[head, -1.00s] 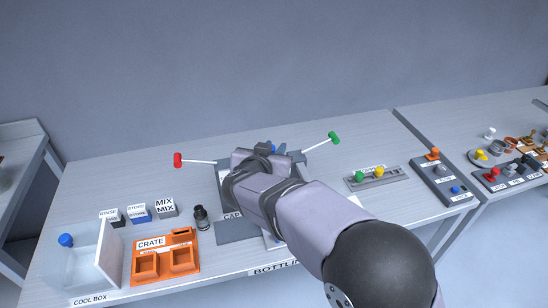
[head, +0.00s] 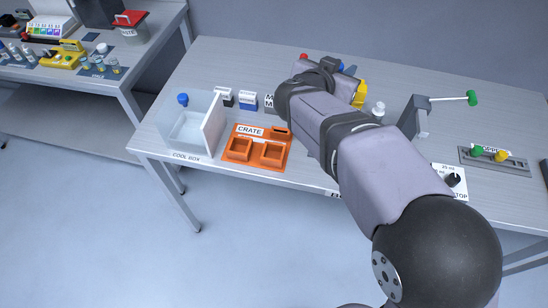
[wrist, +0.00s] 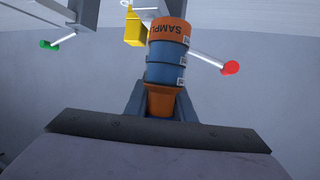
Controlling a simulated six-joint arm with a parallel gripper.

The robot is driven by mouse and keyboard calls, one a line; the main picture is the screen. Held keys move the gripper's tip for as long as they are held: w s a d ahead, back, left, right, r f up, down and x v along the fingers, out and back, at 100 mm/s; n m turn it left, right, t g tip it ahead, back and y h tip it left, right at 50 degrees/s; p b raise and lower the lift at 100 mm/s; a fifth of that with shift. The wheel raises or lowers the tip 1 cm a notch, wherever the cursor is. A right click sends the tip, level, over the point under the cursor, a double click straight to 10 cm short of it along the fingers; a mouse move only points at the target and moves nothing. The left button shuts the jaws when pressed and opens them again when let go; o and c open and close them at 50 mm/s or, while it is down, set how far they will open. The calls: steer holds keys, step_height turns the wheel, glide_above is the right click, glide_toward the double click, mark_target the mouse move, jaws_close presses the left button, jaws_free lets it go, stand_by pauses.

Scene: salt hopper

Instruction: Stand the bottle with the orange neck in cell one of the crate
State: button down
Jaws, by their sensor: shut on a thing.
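The bottle with the orange neck (wrist: 167,62) shows in the wrist view with a blue body, pale labels and an orange band reading SAMPLE. My gripper (wrist: 160,98) is shut on it at the orange part nearest the camera. In the head view my arm hides most of the gripper and bottle, at the back of the bench. The orange crate (head: 257,149) stands at the front left of the bench, with two square open cells that look empty. My gripper is apart from it, to its right and farther back. I cannot read which cell is one.
The clear cool box (head: 213,128) with a blue-capped thing (head: 182,99) stands left of the crate. Several small labelled blocks (head: 248,101) stand behind it. A yellow block (wrist: 135,28) is close beside the bottle. Red (wrist: 231,68) and green (wrist: 45,44) handles flank it.

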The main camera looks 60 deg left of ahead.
steer(key=s+a+f+n+g+y+b, duration=0.15)
steer(key=s+a+f+b, duration=0.4)
steer(key=s+f, duration=0.6)
steer(key=shift+n+y, duration=0.35)
steer(key=shift+s+a+f, duration=0.1)
steer(key=shift+s+f, duration=0.2)
steer(key=shift+f, duration=1.15)
steer(key=shift+s+d+f, duration=0.1)
steer(key=shift+s+f, duration=0.15)
steer(key=shift+f, duration=1.25)
steer(key=shift+s+a+f, duration=0.1)
steer(key=shift+s+f, duration=0.2)
steer(key=shift+f, duration=1.15)
steer(key=shift+f, duration=0.15)
steer(key=c, duration=1.5)
jaws_free()
steer(key=shift+r, duration=0.2)
steer(key=v, duration=1.2)
steer(key=shift+f+b, duration=0.1)
steer(key=shift+b, duration=0.25)
